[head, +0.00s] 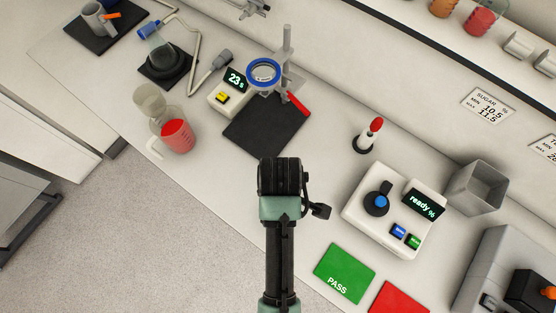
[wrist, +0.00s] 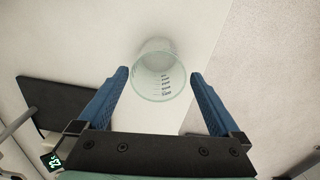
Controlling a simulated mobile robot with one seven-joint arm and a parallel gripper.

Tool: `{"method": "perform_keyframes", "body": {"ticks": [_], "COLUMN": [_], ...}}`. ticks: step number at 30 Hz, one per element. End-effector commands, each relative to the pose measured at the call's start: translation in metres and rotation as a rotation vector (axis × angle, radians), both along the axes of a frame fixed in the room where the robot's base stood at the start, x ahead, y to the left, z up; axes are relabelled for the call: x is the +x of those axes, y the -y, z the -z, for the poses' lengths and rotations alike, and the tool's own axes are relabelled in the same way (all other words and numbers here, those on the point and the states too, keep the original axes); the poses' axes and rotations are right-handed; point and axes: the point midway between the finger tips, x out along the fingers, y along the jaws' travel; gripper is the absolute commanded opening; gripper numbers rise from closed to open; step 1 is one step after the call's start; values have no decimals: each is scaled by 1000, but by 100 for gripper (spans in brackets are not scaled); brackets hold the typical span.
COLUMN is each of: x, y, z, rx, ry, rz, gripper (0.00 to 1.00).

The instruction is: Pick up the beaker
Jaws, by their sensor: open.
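The beaker (wrist: 163,90) is clear, with dark printed graduations, and looks empty in the wrist view. It stands upright on the pale counter near its edge. My gripper (wrist: 160,75) is open, with one blue finger on each side of the beaker's rim. The gaps are narrow, and I cannot tell whether either finger touches the glass. The head view shows my arm from above; the fingers and this beaker do not show there, apparently hidden behind the arm.
A red-filled jug (head: 176,136) and a clear vessel (head: 149,97) stand left of the black mat (head: 258,139). The ready-display device (head: 370,229) and green PASS card (head: 345,273) lie to the right. Floor (wrist: 275,70) drops away right of the beaker.

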Motion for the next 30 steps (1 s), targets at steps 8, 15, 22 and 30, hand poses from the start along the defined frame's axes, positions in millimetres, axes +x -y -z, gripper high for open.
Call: {"method": "perform_keyframes", "body": {"ticks": [8,15,22,30], "x": [1,1,1,2], "y": [0,-4,-3,-3], "z": [21,48,69,70], "rx": [0,-1,0,0], "ry": [1,0,2,4], "rz": [2,1,2,2], "gripper": [100,100,100,95]}}
